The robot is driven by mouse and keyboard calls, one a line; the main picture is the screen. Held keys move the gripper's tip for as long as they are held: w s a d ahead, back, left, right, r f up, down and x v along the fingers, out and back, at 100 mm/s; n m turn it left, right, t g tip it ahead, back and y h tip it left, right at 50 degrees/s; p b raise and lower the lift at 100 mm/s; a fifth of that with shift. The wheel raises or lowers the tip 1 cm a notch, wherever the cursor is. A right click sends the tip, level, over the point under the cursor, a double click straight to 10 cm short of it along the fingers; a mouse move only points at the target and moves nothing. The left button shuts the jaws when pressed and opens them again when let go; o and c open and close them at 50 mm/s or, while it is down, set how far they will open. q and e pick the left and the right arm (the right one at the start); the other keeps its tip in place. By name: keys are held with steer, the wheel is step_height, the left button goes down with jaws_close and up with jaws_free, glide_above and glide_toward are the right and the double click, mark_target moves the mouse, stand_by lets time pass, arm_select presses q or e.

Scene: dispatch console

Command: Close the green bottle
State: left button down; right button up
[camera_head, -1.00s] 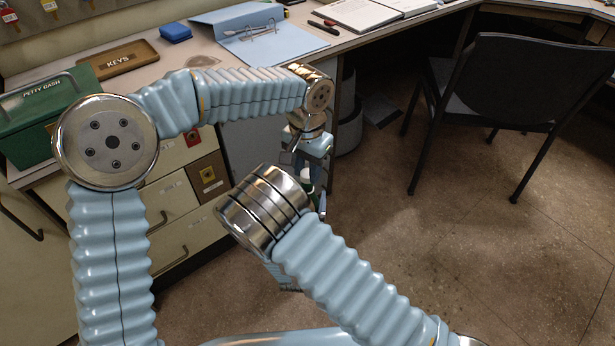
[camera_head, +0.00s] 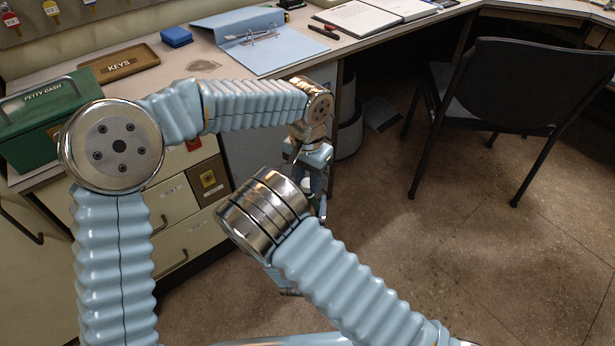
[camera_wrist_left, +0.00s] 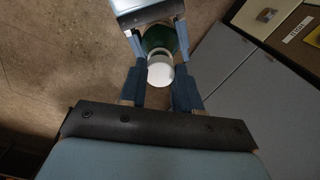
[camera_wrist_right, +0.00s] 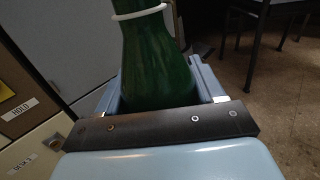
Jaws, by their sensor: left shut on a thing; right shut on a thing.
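The green bottle (camera_wrist_right: 158,60) stands between the fingers of my right gripper (camera_wrist_right: 160,95), which is shut on its body. A white ring (camera_wrist_right: 140,12) circles its neck. In the left wrist view the bottle (camera_wrist_left: 160,38) lies beyond a round white cap (camera_wrist_left: 160,74). My left gripper (camera_wrist_left: 160,88) is shut on the cap, in line with the bottle's neck. I cannot tell whether the cap touches the mouth. In the head view my left gripper (camera_head: 309,170) points down above the bottle, and my right wrist hides most of the bottle and the right gripper.
The desk (camera_head: 210,68) holds a green petty cash box (camera_head: 42,112), a brown keys tray (camera_head: 118,62) and a blue binder (camera_head: 275,50). Drawers (camera_head: 180,205) stand behind my arms. A black chair (camera_head: 515,85) stands at the right. The floor (camera_head: 450,260) there is open.

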arm_select(q)
steer(key=shift+f, duration=0.6)
steer(key=m, duration=0.5)
steer(key=shift+m, duration=0.4)
steer(key=m, duration=0.5)
steer(key=shift+m, duration=0.3)
steer(key=m, duration=1.7)
steer(key=shift+m, duration=0.3)
steer(key=m, duration=1)
